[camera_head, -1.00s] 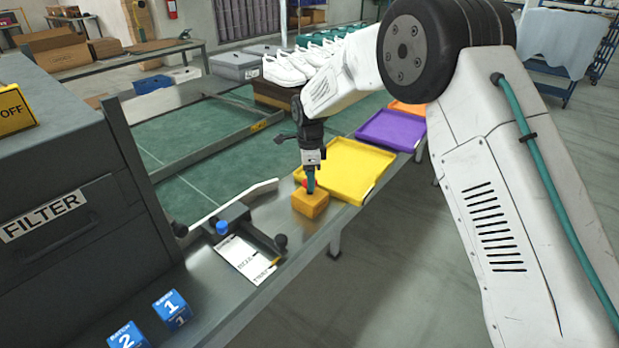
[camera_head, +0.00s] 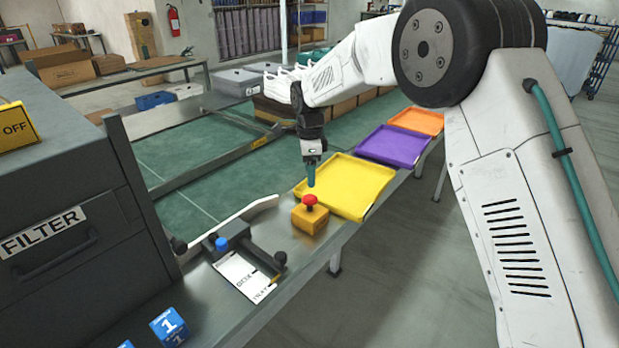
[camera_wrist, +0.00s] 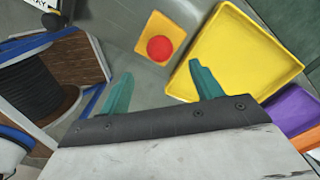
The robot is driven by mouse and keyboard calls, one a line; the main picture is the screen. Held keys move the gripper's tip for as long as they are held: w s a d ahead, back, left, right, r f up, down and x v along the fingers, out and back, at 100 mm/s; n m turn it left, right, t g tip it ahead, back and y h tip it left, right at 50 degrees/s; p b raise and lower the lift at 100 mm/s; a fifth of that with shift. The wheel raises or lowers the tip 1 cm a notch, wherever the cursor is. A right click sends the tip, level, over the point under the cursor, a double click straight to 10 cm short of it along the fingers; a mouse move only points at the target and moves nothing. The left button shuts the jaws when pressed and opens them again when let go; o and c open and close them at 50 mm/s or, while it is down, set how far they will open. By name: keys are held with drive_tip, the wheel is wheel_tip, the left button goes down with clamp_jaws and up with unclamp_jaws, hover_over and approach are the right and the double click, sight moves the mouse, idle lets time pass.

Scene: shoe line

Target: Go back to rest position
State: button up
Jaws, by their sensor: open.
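My gripper (camera_head: 311,174) hangs pointing down above the line table, near the left edge of the yellow tray. In the wrist view its two teal fingers (camera_wrist: 160,88) stand apart with nothing between them. A yellow box with a red button (camera_head: 309,215) sits on the table just below the fingertips, and a gap shows between them. The box also shows ahead of the fingers in the wrist view (camera_wrist: 158,39). The rest position itself is not marked in either view.
A yellow tray (camera_head: 345,187), a purple tray (camera_head: 394,146) and an orange tray (camera_head: 417,121) line the table. A grey FILTER cabinet (camera_head: 60,190) stands left. A device with a blue button (camera_head: 222,243) and blue numbered cubes (camera_head: 168,326) are nearer. White shoes (camera_head: 283,78) are behind the arm.

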idle(0.3)
drive_tip(key=shift+n, duration=0.6)
drive_tip(key=s+d+r+n, duration=0.5)
drive_tip(key=s+d, duration=0.4)
drive_tip(key=s, duration=0.6)
drive_tip(key=s+d+r+n+t, duration=0.1)
drive_tip(key=s+d+r+n, duration=0.3)
drive_tip(key=s+d, duration=0.6)
drive_tip(key=s+d+r+n, duration=0.5)
drive_tip(key=s+d, duration=0.4)
drive_tip(key=s, duration=1.1)
drive_tip(key=shift+s+d+r+n, duration=0.15)
drive_tip(key=shift+s+r+n, duration=0.15)
drive_tip(key=shift+n, duration=0.4)
